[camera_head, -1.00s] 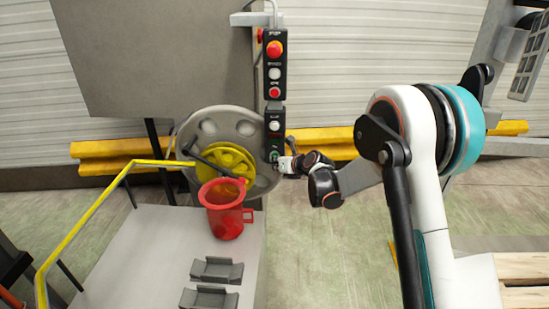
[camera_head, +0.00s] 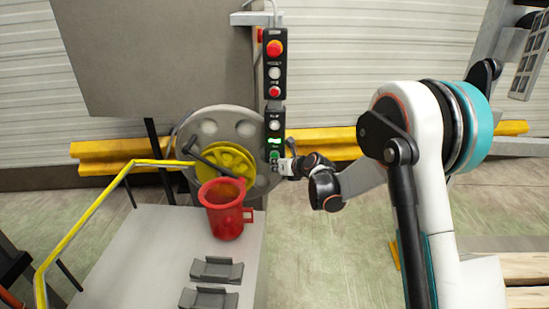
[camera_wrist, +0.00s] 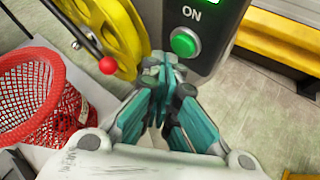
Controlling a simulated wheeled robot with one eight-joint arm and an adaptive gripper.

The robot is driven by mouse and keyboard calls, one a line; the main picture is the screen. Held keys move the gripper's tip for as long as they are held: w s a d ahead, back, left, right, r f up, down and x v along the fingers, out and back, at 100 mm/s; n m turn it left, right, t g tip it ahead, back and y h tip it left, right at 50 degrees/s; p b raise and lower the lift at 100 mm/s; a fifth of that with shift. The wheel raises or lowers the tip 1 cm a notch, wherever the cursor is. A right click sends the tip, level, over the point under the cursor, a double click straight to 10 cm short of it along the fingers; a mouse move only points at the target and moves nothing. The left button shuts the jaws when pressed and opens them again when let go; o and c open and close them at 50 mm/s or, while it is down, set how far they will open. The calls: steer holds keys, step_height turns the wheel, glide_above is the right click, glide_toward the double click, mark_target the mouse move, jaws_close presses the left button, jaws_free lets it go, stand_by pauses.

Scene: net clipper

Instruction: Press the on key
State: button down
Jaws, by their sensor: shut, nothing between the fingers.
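The control box (camera_head: 275,65) is a tall black panel with red and white buttons. Near its bottom is the green on key (camera_head: 275,155), with a lit green display (camera_head: 275,141) just above it. In the wrist view the round green on key (camera_wrist: 185,43) sits under the white word ON. My gripper (camera_head: 287,167) is shut and empty at the lower right of the panel. In the wrist view my gripper (camera_wrist: 163,75) has its fingertips just below and left of the key, apart from its face in the picture; the exact depth gap cannot be told.
A red mesh basket (camera_head: 224,212) stands on the grey table (camera_head: 165,240). A yellow wheel (camera_head: 230,160) with a lever and red knob (camera_wrist: 107,65) is left of the panel. A yellow rail (camera_head: 330,150) runs behind. The floor right of the table is clear.

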steer(key=shift+s, duration=0.2)
steer(key=s, duration=0.4)
steer(key=shift+s+a+b, duration=0.1)
steer(key=shift+s+b, duration=0.25)
steer(key=shift+b, duration=0.05)
stand_by(0.6)
steer(key=s+d+r+n+g+h, duration=0.1)
steer(key=s+d+r+n+h, duration=0.1)
steer(key=s+d+r+n, duration=0.55)
steer(key=s+d+r+n+h, duration=0.1)
steer(key=s+d+r+n, duration=0.3)
steer(key=s+r+n, duration=0.5)
steer(key=s+d+f+n+h, duration=0.1)
steer(key=s+d+n, duration=0.2)
steer(key=s+n, duration=0.2)
steer(key=s+d+f+n+g+h, duration=0.1)
steer(key=s+d+n, duration=0.3)
steer(key=s, duration=0.7)
steer(key=s+d+f+n+g+h, duration=0.1)
steer(key=s+d+n, duration=0.3)
steer(key=s, duration=0.5)
steer(key=shift+f+n+h, duration=0.5)
steer(key=shift+n+h, duration=0.1)
steer(key=shift+n, duration=0.45)
